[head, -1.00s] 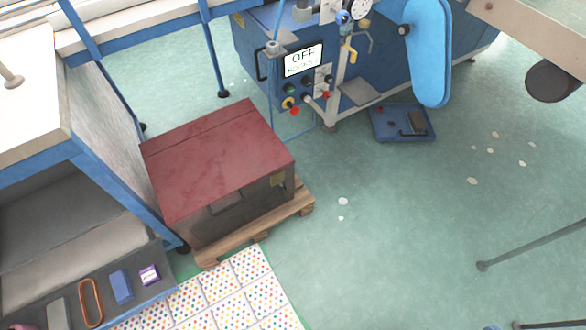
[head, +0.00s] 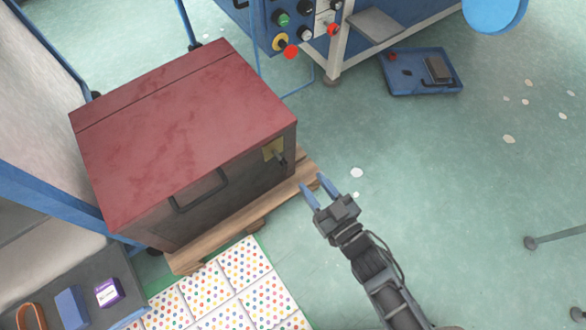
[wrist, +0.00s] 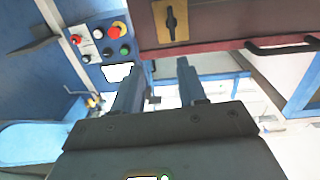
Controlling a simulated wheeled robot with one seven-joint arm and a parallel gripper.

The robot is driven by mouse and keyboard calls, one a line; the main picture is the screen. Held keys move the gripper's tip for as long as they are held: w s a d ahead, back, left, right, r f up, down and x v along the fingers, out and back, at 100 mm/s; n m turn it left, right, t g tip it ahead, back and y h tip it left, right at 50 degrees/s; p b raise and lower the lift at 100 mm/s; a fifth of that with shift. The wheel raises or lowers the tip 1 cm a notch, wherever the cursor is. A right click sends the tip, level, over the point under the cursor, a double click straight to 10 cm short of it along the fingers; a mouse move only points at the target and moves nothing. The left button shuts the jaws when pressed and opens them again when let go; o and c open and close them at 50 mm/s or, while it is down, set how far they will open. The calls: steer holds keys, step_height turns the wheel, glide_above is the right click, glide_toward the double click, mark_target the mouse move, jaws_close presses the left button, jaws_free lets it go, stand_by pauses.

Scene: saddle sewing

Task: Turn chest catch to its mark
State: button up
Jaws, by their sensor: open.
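The chest (head: 185,125) has a dark red lid and a dark front with a black handle, and sits on a wooden pallet. Its catch (head: 281,156) is a small dark knob on a brass plate at the right end of the front. In the wrist view the catch (wrist: 171,20) is at the top, with its dark lever lying along the plate's long side. I cannot make out a mark. My gripper (head: 314,189) is open and empty, in front of the chest and to the right of the catch, apart from it. It also shows in the wrist view (wrist: 158,82).
The pallet (head: 215,236) sticks out below the chest. A blue machine with a button panel (head: 300,25) stands behind. A blue tray (head: 421,72) lies on the floor. A dotted mat (head: 240,270) lies in front. The green floor to the right is mostly clear.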

mark_target(287, 167)
steer(key=shift+y, duration=0.4)
steer(key=w+a+f, duration=0.1)
steer(key=a, duration=0.1)
steer(key=w+a+f+b, duration=0.1)
steer(key=shift+w+a+f, duration=0.4)
steer(key=b+x, duration=0.2)
steer(key=x, duration=0.4)
steer(key=shift+w+a, duration=0.2)
steer(key=shift+a, duration=0.05)
steer(key=shift+w+a, duration=0.25)
steer(key=shift+w, duration=0.15)
jaws_close()
